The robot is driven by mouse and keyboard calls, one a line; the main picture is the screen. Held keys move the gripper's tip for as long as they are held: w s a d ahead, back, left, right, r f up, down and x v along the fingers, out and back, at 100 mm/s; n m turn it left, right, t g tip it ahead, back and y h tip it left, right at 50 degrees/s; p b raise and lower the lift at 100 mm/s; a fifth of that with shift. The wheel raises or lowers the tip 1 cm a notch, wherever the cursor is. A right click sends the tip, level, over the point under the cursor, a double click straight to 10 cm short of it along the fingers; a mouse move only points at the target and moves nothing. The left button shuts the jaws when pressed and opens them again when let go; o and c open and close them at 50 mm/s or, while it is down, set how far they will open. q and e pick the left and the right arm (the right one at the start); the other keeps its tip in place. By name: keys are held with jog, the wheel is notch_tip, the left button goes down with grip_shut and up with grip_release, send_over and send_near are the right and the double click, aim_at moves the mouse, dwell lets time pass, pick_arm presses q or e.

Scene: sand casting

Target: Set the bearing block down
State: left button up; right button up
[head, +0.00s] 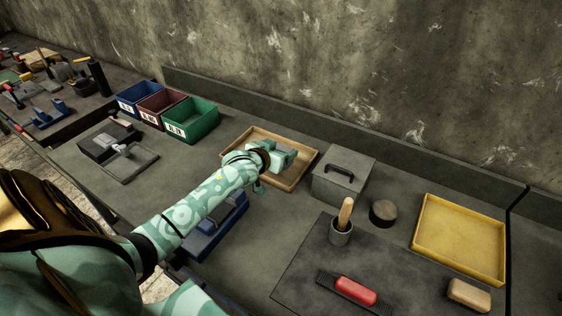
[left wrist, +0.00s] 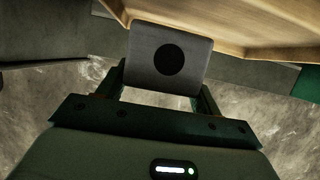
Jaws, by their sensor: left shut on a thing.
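The bearing block (left wrist: 170,58) is a grey block with a round dark hole in its face. My left gripper (left wrist: 164,82) is shut on it, with one finger on each side in the left wrist view. In the head view the left gripper (head: 283,157) is over the wooden tray (head: 244,131), and I cannot make out the block clearly there. The tray's wooden wall also shows close by the block in the left wrist view (left wrist: 240,25). I cannot tell whether the block touches the tray. My right gripper is not in view.
A grey lidded box (head: 343,183) stands just right of the tray. Green (head: 192,122), red (head: 160,107) and blue (head: 136,96) bins are at the left. A yellow tray (head: 459,240), a wooden-handled tool in a cup (head: 341,233) and a red-handled brush (head: 355,291) are at the right.

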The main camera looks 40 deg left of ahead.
pick_arm(q)
jog(key=f, duration=0.1)
jog(key=f+b, duration=0.1)
jog(key=f, duration=0.1)
jog(key=shift+w+a+f+b, duration=0.1)
jog(key=shift+w+f+b, duration=0.15)
jog(key=shift+f+b, duration=0.1)
jog(key=shift+r, duration=0.1)
jog(key=o, duration=1.4)
jog(key=shift+s+r, duration=0.1)
jog(key=shift+s, duration=0.05)
jog(key=p+v, duration=0.4)
jog(key=v, duration=0.8)
